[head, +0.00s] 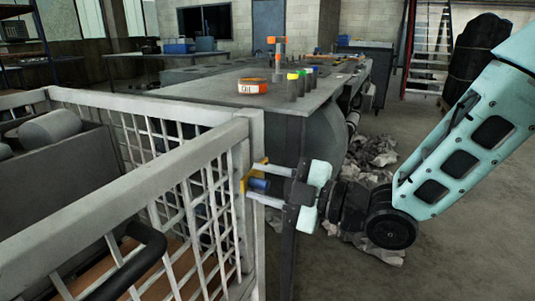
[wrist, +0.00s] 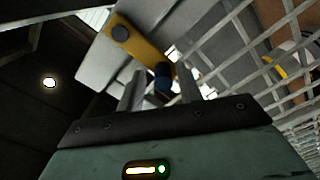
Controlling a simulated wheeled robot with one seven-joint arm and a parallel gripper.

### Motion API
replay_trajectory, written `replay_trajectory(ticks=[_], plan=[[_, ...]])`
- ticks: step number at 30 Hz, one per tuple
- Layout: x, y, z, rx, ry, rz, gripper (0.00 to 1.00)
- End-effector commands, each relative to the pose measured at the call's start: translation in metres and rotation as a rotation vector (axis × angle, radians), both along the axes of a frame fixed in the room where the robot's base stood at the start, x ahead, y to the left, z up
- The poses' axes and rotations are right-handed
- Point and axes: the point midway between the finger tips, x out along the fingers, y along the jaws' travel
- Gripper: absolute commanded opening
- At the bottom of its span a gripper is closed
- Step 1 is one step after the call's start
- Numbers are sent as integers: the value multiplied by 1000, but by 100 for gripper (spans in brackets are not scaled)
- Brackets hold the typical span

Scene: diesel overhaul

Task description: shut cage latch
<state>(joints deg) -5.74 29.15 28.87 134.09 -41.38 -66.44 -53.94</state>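The cage latch is a yellow bar (head: 245,180) with a blue knob (head: 259,184), on the outside of the white cage's (head: 246,135) near corner post. I cannot tell whether the latch is engaged.
A grey workbench (head: 290,100) stands behind my gripper, with an orange-and-white ring (head: 252,86) and several colour-topped cylinders on it. Crumpled grey material (head: 372,155) lies on the floor behind my arm. Open floor (head: 450,240) is at the right. The cage holds grey machine parts (head: 48,128).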

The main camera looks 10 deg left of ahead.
Motion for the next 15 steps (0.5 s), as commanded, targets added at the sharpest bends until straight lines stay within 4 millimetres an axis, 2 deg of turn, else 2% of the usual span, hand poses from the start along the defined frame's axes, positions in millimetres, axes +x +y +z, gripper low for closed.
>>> replay_trajectory(ticks=[5, 15], plan=[[-4, 0, -1, -2, 3, 9, 40], [-16, -43, -2, -2, 2, -1, 40]])
